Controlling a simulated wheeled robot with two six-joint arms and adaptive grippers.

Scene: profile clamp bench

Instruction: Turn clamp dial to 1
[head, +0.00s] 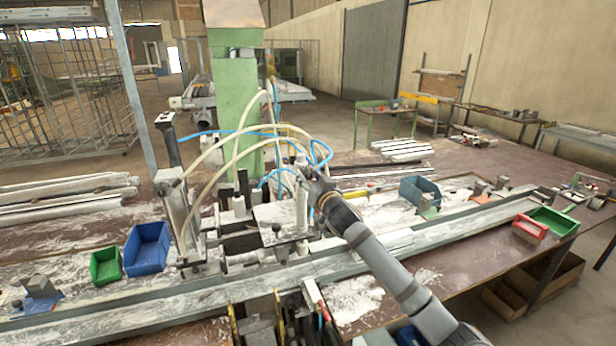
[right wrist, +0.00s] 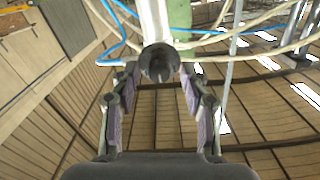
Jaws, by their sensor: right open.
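The clamp machine has upright pale cylinders (head: 301,205), a green column (head: 235,110) behind it and loops of hose. My right gripper (head: 317,189) is at the top of the right-hand cylinder, its arm coming in from the lower right. In the right wrist view my right gripper (right wrist: 158,82) is open, one finger on each side. A dark round knob (right wrist: 160,62), apparently the clamp dial, sits between the fingertips at the end of a white cylinder (right wrist: 153,20). A gap shows on both sides of it. Its markings cannot be read. My left gripper is out of view.
Blue hoses (head: 240,131) and cream hoses (head: 232,140) loop close around my right gripper. A long metal rail (head: 440,240) crosses the bench. Free room is mainly above the bench's right side.

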